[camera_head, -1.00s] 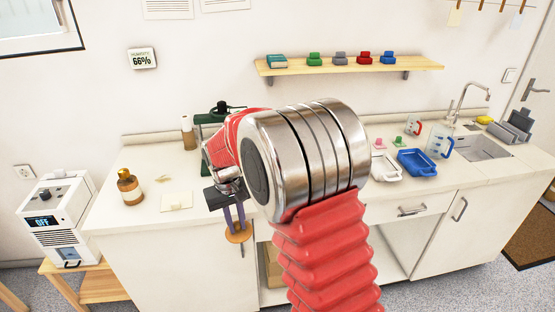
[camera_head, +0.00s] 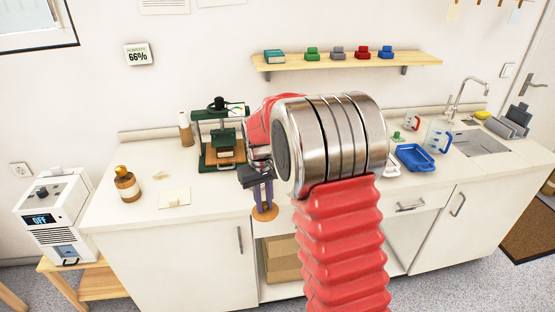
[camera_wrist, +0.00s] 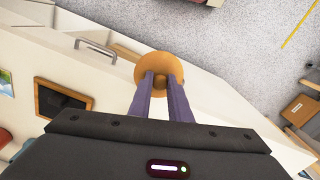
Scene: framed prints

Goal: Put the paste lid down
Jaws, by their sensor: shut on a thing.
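The paste lid is a round, orange-tan disc (camera_head: 264,212) with a darker knob in its middle. My gripper (camera_head: 264,205), with purple-grey fingers, is shut on it by the knob. In the head view the lid hangs below the fingers, in front of the counter's front edge, not resting on anything. In the wrist view the lid (camera_wrist: 160,70) shows at the tips of the fingers (camera_wrist: 161,82), with the cabinet front and floor beyond it. No paste container can be made out.
The white counter (camera_head: 220,196) has free room left of my gripper. A blue tray (camera_head: 414,157) and a measuring jug (camera_head: 438,136) are at the right.

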